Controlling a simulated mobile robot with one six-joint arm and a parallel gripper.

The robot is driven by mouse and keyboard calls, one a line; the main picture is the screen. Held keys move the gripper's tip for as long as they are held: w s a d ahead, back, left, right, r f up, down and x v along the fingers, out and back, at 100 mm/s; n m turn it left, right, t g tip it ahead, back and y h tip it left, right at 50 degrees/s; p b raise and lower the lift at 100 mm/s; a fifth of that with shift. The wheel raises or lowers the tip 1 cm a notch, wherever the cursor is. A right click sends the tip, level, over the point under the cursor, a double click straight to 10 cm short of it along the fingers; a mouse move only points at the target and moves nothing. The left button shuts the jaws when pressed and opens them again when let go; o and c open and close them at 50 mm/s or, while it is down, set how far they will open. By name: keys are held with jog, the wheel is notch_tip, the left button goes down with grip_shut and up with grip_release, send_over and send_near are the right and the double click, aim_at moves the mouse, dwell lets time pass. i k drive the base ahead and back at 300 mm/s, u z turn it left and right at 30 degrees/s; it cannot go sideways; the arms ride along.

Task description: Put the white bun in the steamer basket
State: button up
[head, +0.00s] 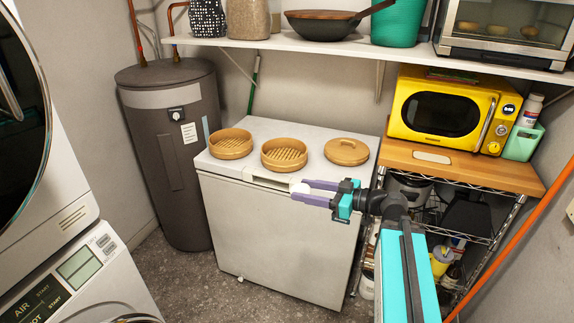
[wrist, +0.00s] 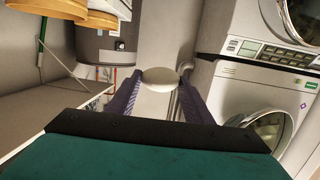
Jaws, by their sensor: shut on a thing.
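My gripper (head: 304,190) has purple fingers and is shut on the white bun (wrist: 160,77), which sits between the fingertips. In the head view the bun (head: 299,187) is a small pale shape, partly hidden by the fingers. Two open bamboo steamer baskets with slatted bottoms, a left one (head: 230,145) and a middle one (head: 284,155), stand on the white chest. In the head view, my gripper appears just below and right of the middle basket, by the chest's front edge. Basket sides (wrist: 63,9) also show at the wrist view's upper left.
A bamboo lid (head: 347,151) lies on the white chest (head: 300,128), right of the baskets. A shelf (head: 300,42) runs above. The yellow microwave (head: 440,112) stands right, the water heater (head: 172,150) left. The washer (head: 80,270) is at the near left.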

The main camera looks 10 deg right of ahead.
aim_at(289, 158)
jog(key=u, duration=0.35)
jog(key=k, duration=0.15)
jog(key=z, duration=0.8)
jog(key=i, duration=1.05)
jog(key=u, duration=1.15)
